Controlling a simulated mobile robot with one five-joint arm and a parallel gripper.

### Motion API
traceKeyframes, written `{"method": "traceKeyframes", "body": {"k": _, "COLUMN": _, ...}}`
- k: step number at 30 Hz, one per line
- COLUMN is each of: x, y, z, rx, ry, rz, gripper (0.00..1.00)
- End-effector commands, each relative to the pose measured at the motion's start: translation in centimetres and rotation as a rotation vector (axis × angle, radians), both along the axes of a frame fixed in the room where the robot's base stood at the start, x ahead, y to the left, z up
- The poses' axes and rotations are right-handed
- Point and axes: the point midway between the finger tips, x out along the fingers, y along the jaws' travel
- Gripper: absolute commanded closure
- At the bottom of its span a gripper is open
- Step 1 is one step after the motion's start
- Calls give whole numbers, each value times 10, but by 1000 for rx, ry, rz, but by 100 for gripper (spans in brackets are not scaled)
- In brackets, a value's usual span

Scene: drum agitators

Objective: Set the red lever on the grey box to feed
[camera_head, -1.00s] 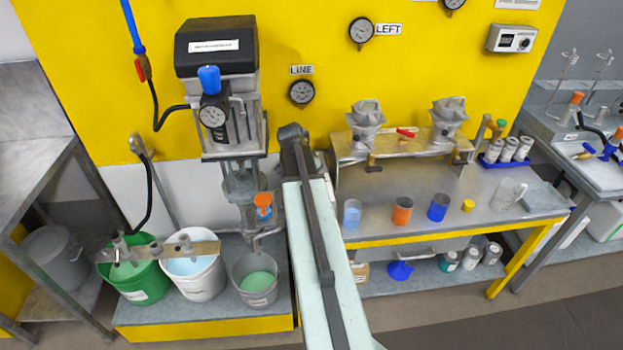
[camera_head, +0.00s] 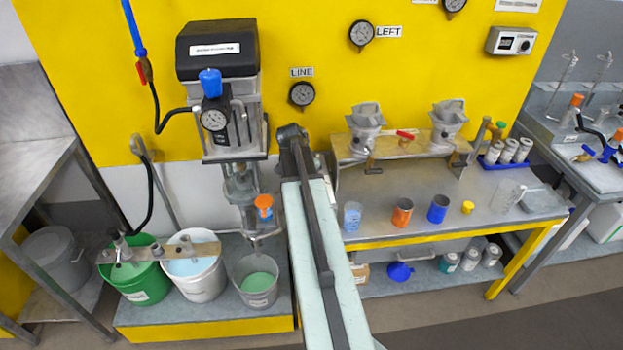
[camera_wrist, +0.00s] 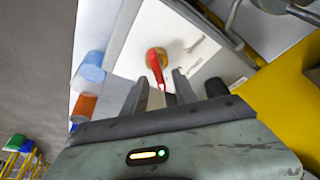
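In the wrist view a red lever (camera_wrist: 157,66) sits on a round brass base on a pale panel (camera_wrist: 140,38), which looks like the face of the grey box. The panel carries small dark markings too blurred to read. My gripper (camera_wrist: 160,84) is open, with a finger on either side of the lever's lower end. I cannot tell whether a finger touches the lever. In the head view my arm hides the gripper, this lever and most of the box. Another small red handle (camera_head: 405,136) shows on the metal rail at the back of the bench.
A clear blue cup (camera_head: 352,216), an orange cup (camera_head: 402,212) and a blue cup (camera_head: 438,208) stand on the bench right of my arm. An orange-handled valve (camera_head: 264,204) and several buckets are at left. A yellow surface (camera_wrist: 280,100) lies close on the right in the wrist view.

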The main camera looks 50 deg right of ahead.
Motion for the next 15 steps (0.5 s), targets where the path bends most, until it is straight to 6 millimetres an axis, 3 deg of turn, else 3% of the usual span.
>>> {"method": "traceKeyframes", "body": {"k": 1, "x": -1, "y": 3, "z": 14, "rx": 0, "ry": 0, "rz": 1, "gripper": 66}}
{"method": "traceKeyframes", "body": {"k": 9, "x": -1, "y": 22, "z": 60, "rx": 0, "ry": -1, "rz": 0, "gripper": 66}}
{"method": "traceKeyframes", "body": {"k": 15, "x": -1, "y": 26, "z": 64, "rx": 0, "ry": 0, "rz": 0, "gripper": 66}}
